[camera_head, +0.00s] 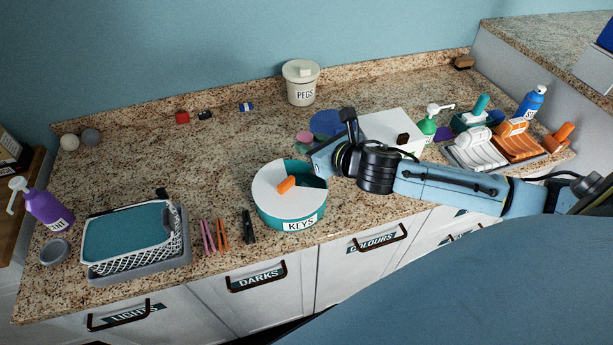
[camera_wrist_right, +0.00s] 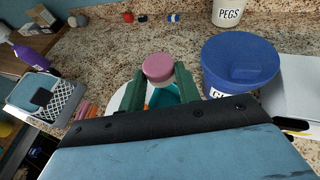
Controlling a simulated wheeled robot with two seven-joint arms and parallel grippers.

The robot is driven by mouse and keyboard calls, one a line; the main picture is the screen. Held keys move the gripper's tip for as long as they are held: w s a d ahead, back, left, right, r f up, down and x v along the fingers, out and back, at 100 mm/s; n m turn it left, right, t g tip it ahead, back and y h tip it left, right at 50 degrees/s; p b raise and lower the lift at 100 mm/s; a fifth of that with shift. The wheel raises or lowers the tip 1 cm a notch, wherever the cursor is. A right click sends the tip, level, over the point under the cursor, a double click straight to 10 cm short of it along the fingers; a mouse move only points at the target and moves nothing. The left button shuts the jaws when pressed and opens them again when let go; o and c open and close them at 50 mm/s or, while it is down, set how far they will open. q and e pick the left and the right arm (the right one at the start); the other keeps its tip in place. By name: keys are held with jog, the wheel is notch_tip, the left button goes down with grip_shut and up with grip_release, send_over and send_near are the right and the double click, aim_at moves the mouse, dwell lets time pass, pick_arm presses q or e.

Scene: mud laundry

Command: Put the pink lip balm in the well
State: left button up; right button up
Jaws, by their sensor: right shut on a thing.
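The pink lip balm (camera_wrist_right: 158,68) is a short round pink piece, held upright between the green fingers of my right gripper (camera_wrist_right: 160,82) in the right wrist view. In the head view the lip balm (camera_head: 304,136) shows at the tip of my right gripper (camera_head: 306,146), above and behind the round teal KEYS tub (camera_head: 292,222). The tub has a white top with an open wedge, the well (camera_head: 308,170), at its back right. An orange piece (camera_head: 286,184) lies on the white top. My left gripper is not in view.
A blue tub (camera_wrist_right: 240,62) stands right of my right gripper in the wrist view. A white PEGS pot (camera_head: 301,88) stands at the back. A wire basket (camera_head: 130,262) and pegs (camera_head: 222,235) are at left; bottles and a rack (camera_head: 550,158) are at right. The middle-left counter is clear.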

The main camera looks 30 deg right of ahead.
notch_tip(320, 180, down, 10)
jog(key=shift+r+b, duration=0.1)
jog(key=shift+b, duration=0.55)
jog(key=shift+s+f+b, duration=0.15)
jog(key=shift+f+b, duration=0.15)
jog(key=shift+f, duration=0.3)
jog(key=o, duration=0.9)
jog(key=shift+o, duration=0.2)
jog(key=shift+r, duration=0.15)
jog(key=shift+r+p, duration=0.4)
jog(key=shift+r, duration=0.1)
jog(key=v, duration=1.1)
jog(key=shift+s+d+r, duration=0.1)
jog(key=shift+s+r, duration=0.1)
jog(key=shift+s, duration=0.1)
